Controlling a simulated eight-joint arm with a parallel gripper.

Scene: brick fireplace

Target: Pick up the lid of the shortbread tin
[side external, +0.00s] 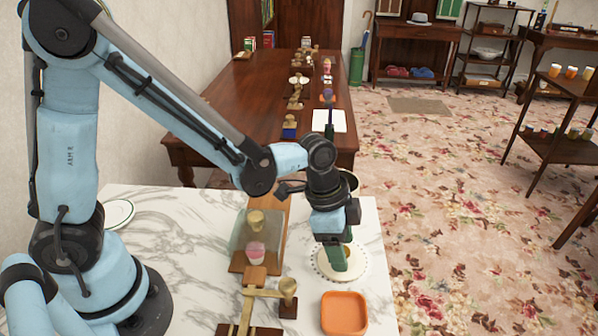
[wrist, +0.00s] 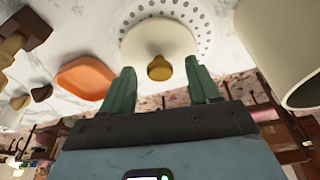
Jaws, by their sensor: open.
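A pale cream round lid (wrist: 158,40) with a brass-coloured knob (wrist: 160,69) lies on a white plate or doily with a ring of holes (wrist: 197,12). In the side view this pierced white round (side external: 361,262) is on the marble table, with the lid mostly hidden by my gripper. My gripper (side external: 338,262) points down over it. In the wrist view my gripper (wrist: 157,75) is open, its green fingers apart on either side of the knob, with nothing held. A cream cylinder (wrist: 276,45), perhaps the tin, stands close by at right; its front is mostly hidden in the side view.
An orange square dish (side external: 344,313) sits in front of the lid. A wooden stand with a small cup-shaped piece (side external: 288,290) and a board with a pink-and-white item (side external: 256,252) lie to the left. Bare marble (side external: 205,225) is further left.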

